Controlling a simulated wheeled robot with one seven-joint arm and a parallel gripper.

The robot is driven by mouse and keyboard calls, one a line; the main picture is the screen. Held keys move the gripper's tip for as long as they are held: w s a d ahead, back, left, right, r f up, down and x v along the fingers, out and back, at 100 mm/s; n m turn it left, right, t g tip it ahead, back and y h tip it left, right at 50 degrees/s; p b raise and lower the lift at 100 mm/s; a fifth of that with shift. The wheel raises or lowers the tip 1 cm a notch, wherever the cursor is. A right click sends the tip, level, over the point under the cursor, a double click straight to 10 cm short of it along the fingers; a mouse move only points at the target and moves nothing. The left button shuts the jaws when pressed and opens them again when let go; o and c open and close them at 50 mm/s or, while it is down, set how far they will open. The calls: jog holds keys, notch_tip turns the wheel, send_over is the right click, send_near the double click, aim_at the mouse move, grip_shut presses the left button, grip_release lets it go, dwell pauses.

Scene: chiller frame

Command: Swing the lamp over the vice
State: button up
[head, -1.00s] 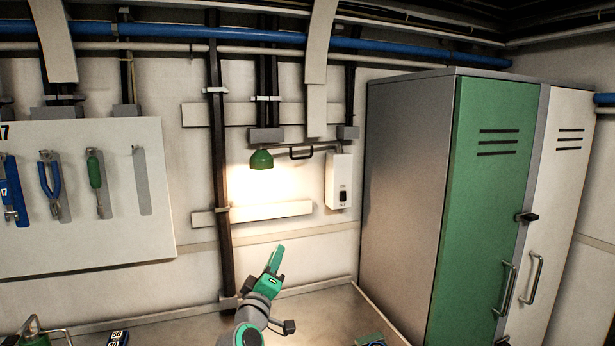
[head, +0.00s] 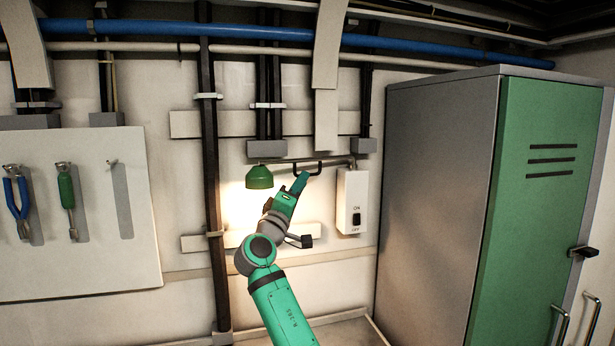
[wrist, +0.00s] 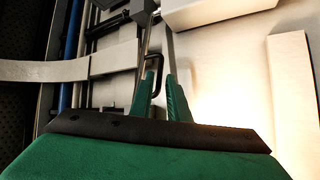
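The lamp's green shade (head: 259,177) hangs by the back wall and throws a bright glow on it. Its thin grey arm (head: 335,161) runs right to the wall mount, with a black loop handle (head: 307,170) under it. My gripper (head: 301,178) is raised to the right of the shade, close to the handle. In the wrist view my gripper (wrist: 161,82) has its two green fingers apart, and the handle (wrist: 156,62) shows at and just beyond their tips. I cannot tell whether they touch it. The vice is not in view.
A white ON/OFF switch box (head: 352,200) sits on the wall just right of my gripper. A tall grey and green locker (head: 435,200) stands to the right. A dark vertical pipe (head: 212,180) and a tool board (head: 85,230) are to the left.

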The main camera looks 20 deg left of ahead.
jog(key=x, duration=0.3)
jog(key=shift+a, duration=0.35)
jog(key=shift+w+d+r, duration=0.25)
jog(key=shift+w+d, duration=0.2)
jog(key=shift+w, duration=0.05)
jog(key=shift+s+a, duration=0.1)
grip_shut()
dwell(0.7)
